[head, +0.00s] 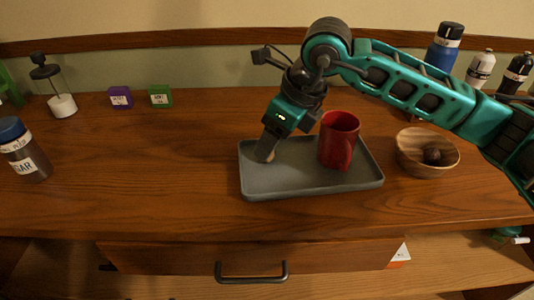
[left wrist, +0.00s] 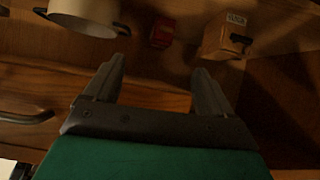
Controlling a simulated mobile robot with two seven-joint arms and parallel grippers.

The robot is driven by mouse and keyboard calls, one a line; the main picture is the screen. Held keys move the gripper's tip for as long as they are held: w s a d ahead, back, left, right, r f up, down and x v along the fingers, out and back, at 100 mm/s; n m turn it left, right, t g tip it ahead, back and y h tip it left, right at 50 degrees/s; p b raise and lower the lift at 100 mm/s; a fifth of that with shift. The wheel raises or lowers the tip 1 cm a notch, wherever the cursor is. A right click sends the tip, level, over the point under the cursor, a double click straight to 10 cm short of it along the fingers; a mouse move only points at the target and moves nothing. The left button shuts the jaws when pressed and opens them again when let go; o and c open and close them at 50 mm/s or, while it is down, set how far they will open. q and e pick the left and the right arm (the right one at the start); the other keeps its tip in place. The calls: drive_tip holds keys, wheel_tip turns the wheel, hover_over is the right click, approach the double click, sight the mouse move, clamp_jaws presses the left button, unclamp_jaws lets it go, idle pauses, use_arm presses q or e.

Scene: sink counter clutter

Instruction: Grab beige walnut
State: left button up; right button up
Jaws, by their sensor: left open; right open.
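The beige walnut (head: 270,157) is on the left part of the grey tray (head: 310,185), mostly hidden by my right gripper. My right gripper (head: 266,153) points down at the tray with its fingers at the walnut; it is open, and contact cannot be made out. A red mug (head: 339,140) stands on the tray to the right of the gripper. My left gripper (left wrist: 155,85) is open and empty in the left wrist view, and is out of the head view.
A wooden bowl (head: 428,152) with a dark round item stands right of the tray. A brown jar (head: 22,150) with a blue lid, purple (head: 120,97) and green (head: 160,96) boxes are at left. Bottles (head: 445,48) stand back right.

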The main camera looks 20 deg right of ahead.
drive_tip(key=x, duration=0.3)
drive_tip(key=shift+d+r, duration=0.1)
drive_tip(key=c, duration=1.1)
